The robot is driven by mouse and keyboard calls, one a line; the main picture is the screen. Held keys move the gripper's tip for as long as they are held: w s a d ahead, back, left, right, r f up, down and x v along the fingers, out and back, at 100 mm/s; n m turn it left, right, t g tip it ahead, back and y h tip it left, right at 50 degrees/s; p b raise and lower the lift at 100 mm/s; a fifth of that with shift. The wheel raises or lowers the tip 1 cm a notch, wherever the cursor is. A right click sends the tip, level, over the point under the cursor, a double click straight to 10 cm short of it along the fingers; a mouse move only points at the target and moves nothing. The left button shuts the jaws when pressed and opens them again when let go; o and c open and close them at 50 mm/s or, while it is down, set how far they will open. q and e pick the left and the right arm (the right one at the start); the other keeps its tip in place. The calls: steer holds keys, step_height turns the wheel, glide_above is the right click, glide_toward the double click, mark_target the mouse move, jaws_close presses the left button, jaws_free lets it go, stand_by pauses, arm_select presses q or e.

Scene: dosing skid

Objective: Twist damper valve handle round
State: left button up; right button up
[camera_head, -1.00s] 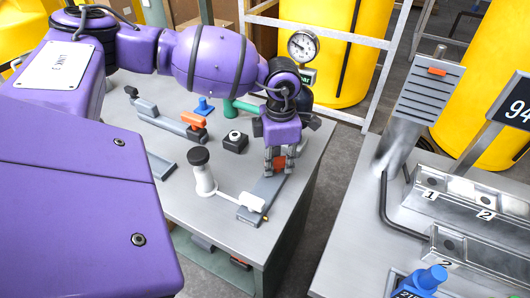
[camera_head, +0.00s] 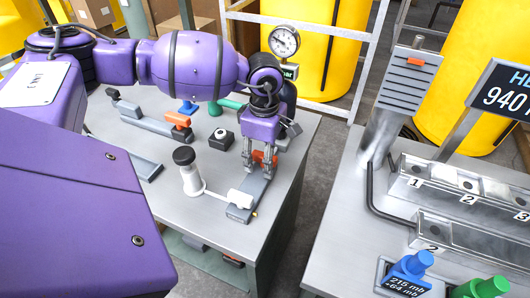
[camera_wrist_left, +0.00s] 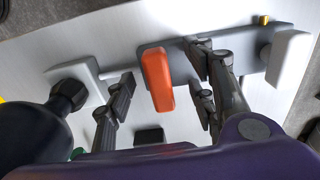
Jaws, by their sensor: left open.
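An orange valve handle (camera_head: 261,157) rises from a grey base plate (camera_head: 240,213) near the right edge of the left bench. In the left wrist view the handle (camera_wrist_left: 157,80) stands upright between the fingers of my left gripper (camera_wrist_left: 163,95), with a gap on both sides. My left gripper (camera_head: 258,163) is open, points down and straddles the handle, partly hiding it in the head view. My right gripper is not in view.
A white post with a black knob (camera_head: 185,155) and a white block (camera_head: 240,197) stand close to the gripper. A black button box (camera_head: 221,139) and another orange handle (camera_head: 177,119) lie farther left. A second bench (camera_head: 345,235) stands right, beyond a floor gap.

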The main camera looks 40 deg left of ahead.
arm_select(q)
steer(key=shift+r, duration=0.1)
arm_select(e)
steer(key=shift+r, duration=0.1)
arm_select(q)
step_height(320, 180, up, 5)
steer(key=p, duration=0.2)
steer(key=shift+p, duration=0.3)
steer(key=shift+r+p, duration=0.5)
steer(key=shift+r, duration=0.45)
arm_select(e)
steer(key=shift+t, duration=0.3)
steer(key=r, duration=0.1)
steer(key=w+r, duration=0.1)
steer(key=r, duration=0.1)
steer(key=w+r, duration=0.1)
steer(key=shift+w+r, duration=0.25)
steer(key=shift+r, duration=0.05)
arm_select(q)
steer(key=shift+f, duration=0.1)
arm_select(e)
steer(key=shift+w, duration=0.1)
